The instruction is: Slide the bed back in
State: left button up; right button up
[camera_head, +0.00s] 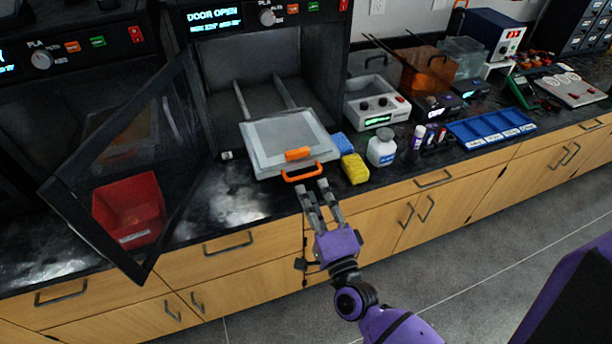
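The bed (284,139) is a pale flat plate with an orange clip and an orange front handle (302,172). It sticks out of the open printer (258,62) on two rails, over the black counter. The printer's dark glass door (128,160) stands swung open to the left, and its display reads "DOOR OPEN". My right gripper (318,184) is just in front of the orange handle, with its two grey fingers apart and pointing at it. Nothing shows between the fingers. I cannot tell if a fingertip touches the handle. My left gripper is out of the picture.
A red bin (129,209) shows behind the door. Right of the bed are a blue block (342,144), a yellow sponge (355,168) and a white jar (381,149) close by. A blue tray (490,127) lies farther right. The floor ahead of the cabinets is clear.

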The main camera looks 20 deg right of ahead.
aim_at(304, 176)
jog(key=w, duration=0.3)
jog(key=w+r+p, duration=0.1)
jog(key=w, duration=0.2)
jog(key=shift+w+a+r, duration=0.1)
jog(key=shift+a, duration=0.05)
grip_shut()
